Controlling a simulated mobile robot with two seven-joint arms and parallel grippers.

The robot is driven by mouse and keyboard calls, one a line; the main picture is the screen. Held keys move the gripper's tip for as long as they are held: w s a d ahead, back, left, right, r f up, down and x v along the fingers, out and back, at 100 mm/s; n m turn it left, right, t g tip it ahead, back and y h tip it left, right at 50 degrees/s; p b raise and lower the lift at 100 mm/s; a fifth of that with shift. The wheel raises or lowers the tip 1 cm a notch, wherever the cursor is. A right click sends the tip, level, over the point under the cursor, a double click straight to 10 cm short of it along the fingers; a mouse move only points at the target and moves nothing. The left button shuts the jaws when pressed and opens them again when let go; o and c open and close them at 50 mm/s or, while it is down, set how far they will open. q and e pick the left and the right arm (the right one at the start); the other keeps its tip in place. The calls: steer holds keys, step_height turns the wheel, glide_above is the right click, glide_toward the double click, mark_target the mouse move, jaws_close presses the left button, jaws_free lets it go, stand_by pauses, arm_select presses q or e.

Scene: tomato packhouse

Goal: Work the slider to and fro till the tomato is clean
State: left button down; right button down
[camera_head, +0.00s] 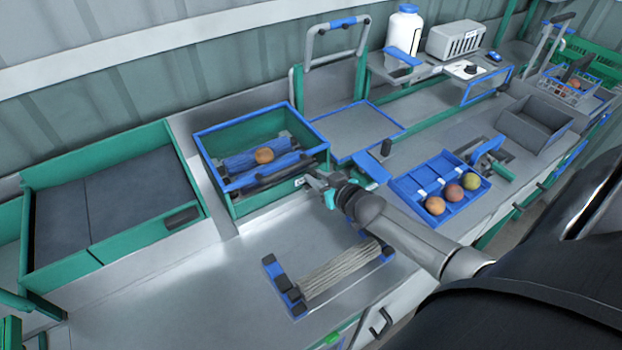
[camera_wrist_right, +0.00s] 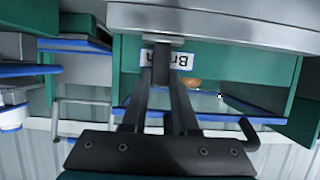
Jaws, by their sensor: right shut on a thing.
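The tomato (camera_head: 264,155), orange-brown, lies on blue brush rollers (camera_head: 240,163) inside a green box with a blue rim (camera_head: 215,183). Part of it also shows in the right wrist view (camera_wrist_right: 190,84). I cannot tell how clean its skin is. My right gripper (camera_head: 316,181) is at the box's front right corner, beside the label. In the right wrist view its fingers (camera_wrist_right: 168,45) reach to a small grey piece in front of the label; they are shut on it. It looks like the slider's grip, though the fingers partly hide it. My left gripper is not in view.
A blue tray (camera_head: 462,207) with several tomatoes stands to the right. A roller rack (camera_head: 275,270) lies on the front bench. A dark-lined green bin (camera_head: 100,250) is at left. A blue-edged plate (camera_head: 358,128) lies behind. The bench left of the rack is clear.

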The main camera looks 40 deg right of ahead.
stand_by(0.3)
steer(key=c, duration=0.7)
jaws_free()
steer(key=p+v, duration=0.2)
steer(key=v, duration=1.3)
steer(key=shift+s+p, duration=0.15)
steer(key=shift+p, duration=0.25)
